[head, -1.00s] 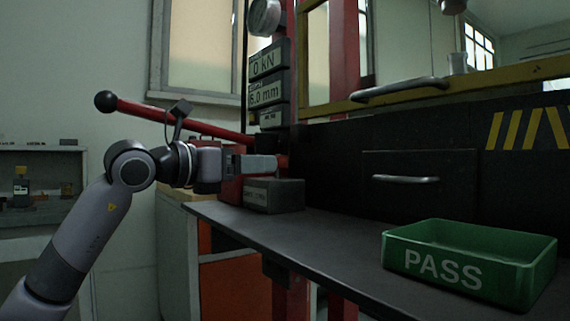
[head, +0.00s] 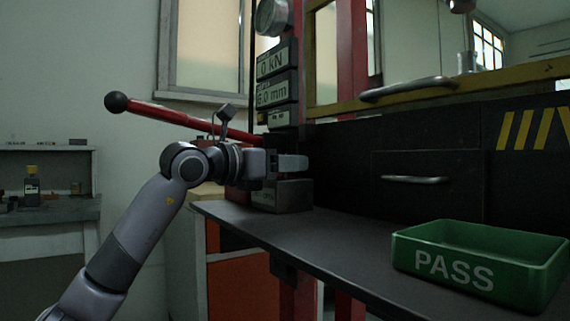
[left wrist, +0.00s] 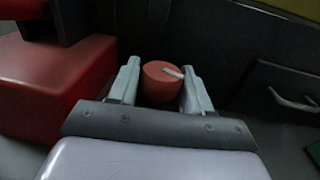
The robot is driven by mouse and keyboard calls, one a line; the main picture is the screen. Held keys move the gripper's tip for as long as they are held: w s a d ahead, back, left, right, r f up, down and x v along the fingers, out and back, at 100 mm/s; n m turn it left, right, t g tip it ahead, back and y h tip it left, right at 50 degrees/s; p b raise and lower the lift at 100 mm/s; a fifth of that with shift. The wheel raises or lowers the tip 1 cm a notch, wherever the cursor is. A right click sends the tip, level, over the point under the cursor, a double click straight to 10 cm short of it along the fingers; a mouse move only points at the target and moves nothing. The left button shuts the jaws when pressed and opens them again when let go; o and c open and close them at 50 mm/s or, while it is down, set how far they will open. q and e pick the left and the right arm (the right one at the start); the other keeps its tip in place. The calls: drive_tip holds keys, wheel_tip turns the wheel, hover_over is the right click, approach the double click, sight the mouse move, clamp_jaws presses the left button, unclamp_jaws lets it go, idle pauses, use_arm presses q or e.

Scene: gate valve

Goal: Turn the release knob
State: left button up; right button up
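The release knob (left wrist: 160,85) is a red round knob with a white pointer mark, seen in the left wrist view. My left gripper (left wrist: 161,75) is open, with one pale finger on each side of the knob. Narrow gaps seem to show between the fingers and the knob; I cannot tell whether either finger touches it. In the head view my left gripper (head: 292,163) is in front of the pump body at the bench's left end, and the knob is hidden there. My right gripper is not in view.
A red lever (head: 190,120) with a black ball end slants above my left wrist. A grey labelled block (head: 292,196) sits below the gripper. A green PASS tray (head: 455,271) stands on the right of the dark bench (head: 335,240). Bench space between them is clear.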

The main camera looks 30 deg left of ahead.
use_arm(q)
drive_tip(key=shift+d+y, duration=0.1)
drive_tip(key=shift+y, duration=0.2)
drive_tip(key=shift+f+n+t+y, duration=0.1)
drive_tip(key=shift+n+t+y, duration=0.3)
drive_tip(key=shift+n+y, duration=1.35)
drive_tip(key=y, duration=0.2)
drive_tip(key=shift+n+y, duration=0.35)
drive_tip(key=o, duration=0.9)
drive_tip(key=shift+o, duration=0.2)
drive_tip(key=shift+s+d, duration=0.15)
drive_tip(key=shift+s, duration=1.65)
drive_tip(key=shift+s+d, duration=0.15)
drive_tip(key=shift+s, duration=1.6)
